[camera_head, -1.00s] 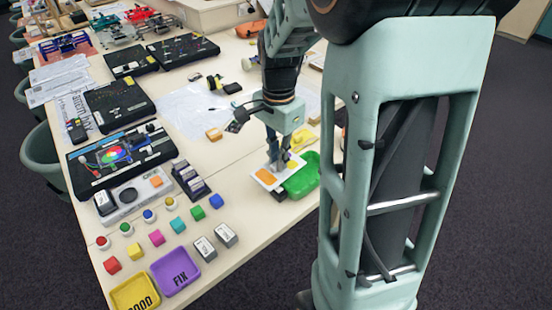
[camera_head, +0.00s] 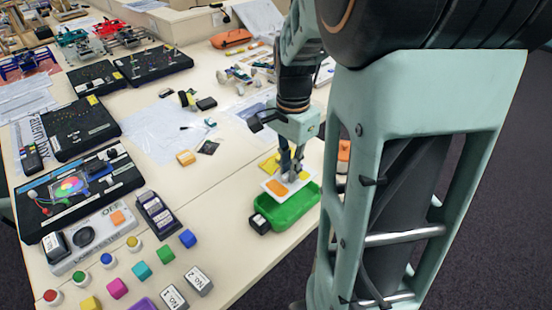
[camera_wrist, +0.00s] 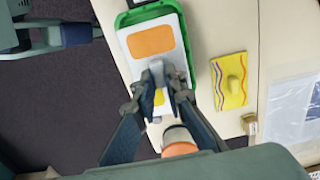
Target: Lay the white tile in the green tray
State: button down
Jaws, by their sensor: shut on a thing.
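The white tile (camera_head: 275,187) carries an orange patch and a yellow patch. My gripper (camera_head: 291,176) is shut on it near its middle. In the wrist view the tile (camera_wrist: 153,65) lies in line with the green tray (camera_wrist: 130,15) and covers most of it. The green tray (camera_head: 288,212) stands on the table under and in front of the tile in the head view. Whether the tile touches the tray is hard to tell. My gripper also shows in the wrist view (camera_wrist: 158,85).
A yellow tile with wavy lines (camera_wrist: 230,80) lies beside the tray. An orange thing (camera_head: 344,150) is partly behind my arm.

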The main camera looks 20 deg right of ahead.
jog(key=shift+s+a+f+b, duration=0.1)
jog(key=shift+f+b, duration=0.55)
jog(key=shift+f, duration=0.15)
jog(key=shift+f+b, duration=2)
jog(key=shift+f, duration=0.6)
jog(key=shift+f+b, duration=0.55)
jog(key=shift+f, duration=0.4)
jog(key=c, duration=1.9)
grip_release()
jog(key=shift+o, duration=0.4)
jog(key=o, duration=0.3)
jog(key=shift+r, duration=0.1)
